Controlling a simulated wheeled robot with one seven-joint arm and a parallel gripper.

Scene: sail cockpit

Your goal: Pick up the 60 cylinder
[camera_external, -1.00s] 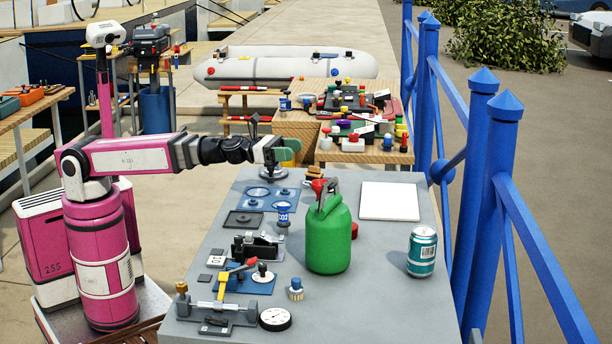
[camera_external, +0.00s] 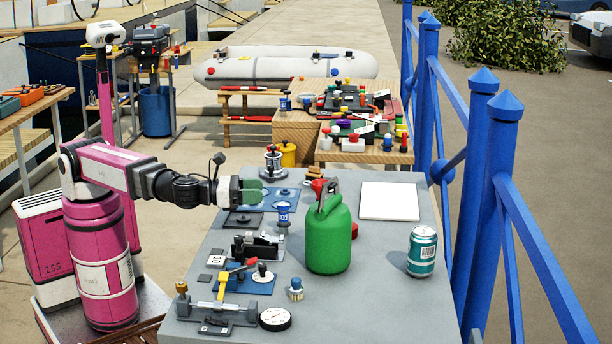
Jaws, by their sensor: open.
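A small blue cylinder with a white label band (camera_external: 283,213) stands upright on the grey table, left of the green jug. Its marking looks like a number but is too small to read for certain. My gripper (camera_external: 254,191) is open, with green fingertips, above the left part of the table. It is behind and to the left of the cylinder, higher than it and apart from it. Nothing shows between the fingers.
A silver knobbed piece (camera_external: 272,162) stands behind my gripper.

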